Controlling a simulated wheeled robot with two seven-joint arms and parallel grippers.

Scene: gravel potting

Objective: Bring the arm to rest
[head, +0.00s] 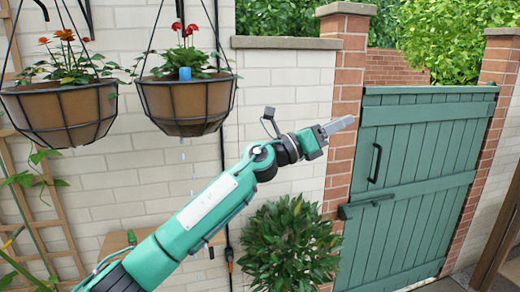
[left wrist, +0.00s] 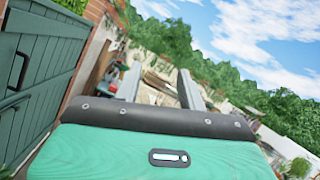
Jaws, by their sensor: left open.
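My left arm reaches up from the bottom left in the head view. Its gripper (head: 340,124) is raised in front of the brick wall and pillar, pointing right toward the green gate. In the left wrist view the two grey fingers (left wrist: 158,88) stand apart with nothing between them, so it is open and empty. My right gripper is in neither view.
Two hanging baskets (head: 62,118) (head: 187,108) with flowers hang at the left; a blue object (head: 185,74) stands in the second, and drops fall beneath it. A green gate (head: 415,190) and brick pillar (head: 345,95) stand right. A leafy bush (head: 290,245) is below the arm.

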